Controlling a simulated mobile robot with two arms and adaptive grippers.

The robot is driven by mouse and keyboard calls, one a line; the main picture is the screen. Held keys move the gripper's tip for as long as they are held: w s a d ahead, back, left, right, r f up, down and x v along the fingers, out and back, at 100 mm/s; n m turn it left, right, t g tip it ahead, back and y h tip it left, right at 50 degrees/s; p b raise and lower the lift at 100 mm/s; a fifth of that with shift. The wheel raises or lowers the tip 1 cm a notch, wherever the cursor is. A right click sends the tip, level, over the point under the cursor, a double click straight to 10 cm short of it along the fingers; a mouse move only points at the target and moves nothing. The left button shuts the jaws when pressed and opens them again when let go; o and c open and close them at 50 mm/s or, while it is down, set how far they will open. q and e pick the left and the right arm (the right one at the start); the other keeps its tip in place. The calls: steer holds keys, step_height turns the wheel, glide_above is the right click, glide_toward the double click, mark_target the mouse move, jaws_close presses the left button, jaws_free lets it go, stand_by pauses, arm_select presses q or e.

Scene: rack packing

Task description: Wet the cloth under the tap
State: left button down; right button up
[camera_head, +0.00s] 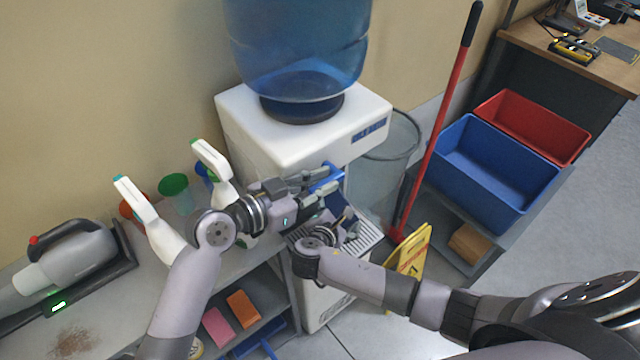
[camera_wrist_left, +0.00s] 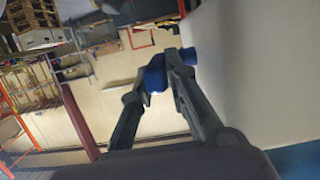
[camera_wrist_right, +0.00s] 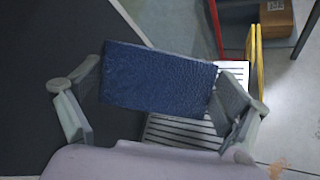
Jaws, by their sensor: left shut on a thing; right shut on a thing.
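The white water dispenser (camera_head: 290,130) carries a big blue bottle (camera_head: 295,45). My left gripper (camera_head: 318,193) is at its front, shut on the blue tap (camera_wrist_left: 155,78); in the head view the tap is partly hidden by the fingers. My right gripper (camera_head: 345,222) is lower, just above the drip tray (camera_head: 365,240). It is shut on the dark blue cloth (camera_wrist_right: 160,80), which spans between its fingers over the slatted tray in the right wrist view. I cannot make out any water stream, nor whether the cloth is wet.
Spray bottles (camera_head: 150,215) and a green cup (camera_head: 174,190) stand left of the dispenser, beside a handheld vacuum (camera_head: 70,255). Sponges (camera_head: 243,307) lie on the shelf below. A yellow sign (camera_head: 412,250), red-handled pole (camera_head: 440,115) and blue bin (camera_head: 490,170) stand to the right.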

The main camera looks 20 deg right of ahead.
stand_by(0.3)
arm_select(q)
steer(key=c, duration=1.6)
jaws_free()
steer(key=shift+o, duration=0.2)
steer(key=v, duration=1.2)
steer(key=shift+r, duration=0.1)
arm_select(e)
steer(key=shift+s, duration=0.15)
steer(key=shift+s+a+r+p, duration=0.1)
steer(key=shift+s+a+p, duration=0.2)
steer(key=shift+s+p, duration=0.25)
steer(key=shift+s+a+r+p, duration=0.1)
steer(key=shift+s+a+p, duration=0.2)
steer(key=shift+s, duration=0.4)
arm_select(q)
steer(key=shift+r+p, duration=1.2)
steer(key=shift+r, duration=0.75)
arm_select(e)
steer(key=shift+s+a+f, duration=0.1)
steer(key=shift+s+a, duration=0.2)
steer(key=shift+s, duration=0.5)
steer(key=shift+s+a, duration=0.3)
steer(key=shift+s, duration=0.45)
steer(key=shift+s+a+f, duration=0.1)
steer(key=shift+s+a, duration=0.2)
steer(key=shift+s, duration=0.5)
